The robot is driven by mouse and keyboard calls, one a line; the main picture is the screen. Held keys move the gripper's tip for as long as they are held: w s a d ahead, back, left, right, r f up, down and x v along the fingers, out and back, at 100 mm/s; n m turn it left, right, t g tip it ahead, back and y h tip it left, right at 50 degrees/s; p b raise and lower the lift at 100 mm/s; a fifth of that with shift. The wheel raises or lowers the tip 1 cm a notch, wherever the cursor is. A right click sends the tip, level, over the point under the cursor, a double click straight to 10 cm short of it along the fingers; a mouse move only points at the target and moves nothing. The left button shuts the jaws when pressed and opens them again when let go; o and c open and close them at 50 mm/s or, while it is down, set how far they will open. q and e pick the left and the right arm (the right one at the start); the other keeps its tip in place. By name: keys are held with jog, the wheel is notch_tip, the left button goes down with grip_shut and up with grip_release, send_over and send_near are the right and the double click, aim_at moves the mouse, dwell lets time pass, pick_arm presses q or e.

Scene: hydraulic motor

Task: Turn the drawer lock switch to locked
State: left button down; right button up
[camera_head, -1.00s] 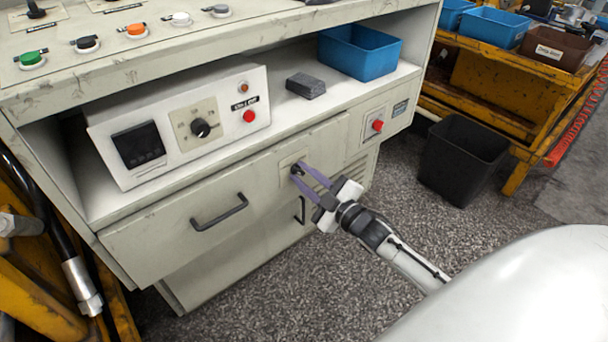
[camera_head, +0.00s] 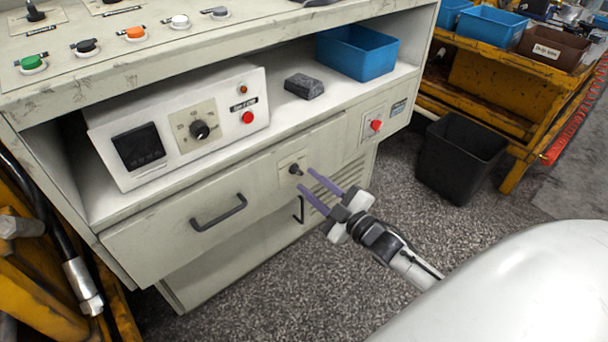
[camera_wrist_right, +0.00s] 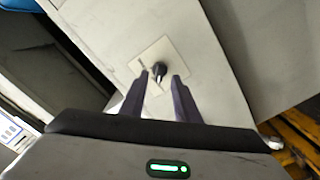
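The drawer lock switch (camera_head: 295,169) is a small dark knob on a pale square plate at the right part of the drawer front (camera_head: 160,235). In the right wrist view the knob (camera_wrist_right: 159,70) shows just past the fingertips, its label too small to read. My right gripper (camera_head: 311,181) is open, with two purple fingers apart and nothing between them. Its tips are a short way from the knob, to its lower right in the head view. In the right wrist view the fingers (camera_wrist_right: 160,78) lie to either side of the knob's line. My left gripper is not in view.
A black drawer handle (camera_head: 219,212) sticks out left of the switch. A red button (camera_head: 376,125) is on the panel to the right. A control box (camera_head: 180,125) and a blue bin (camera_head: 357,52) stand on the shelf above. A black waste bin (camera_head: 460,160) stands on the floor.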

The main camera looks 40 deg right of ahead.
pick_arm(q)
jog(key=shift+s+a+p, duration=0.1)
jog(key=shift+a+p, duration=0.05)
jog(key=shift+p, duration=0.3)
pick_arm(e)
jog(key=s, duration=0.6)
jog(key=shift+s+d, duration=0.2)
jog(key=shift+d, duration=0.05)
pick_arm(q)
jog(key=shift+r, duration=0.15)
pick_arm(e)
jog(key=shift+a, duration=0.1)
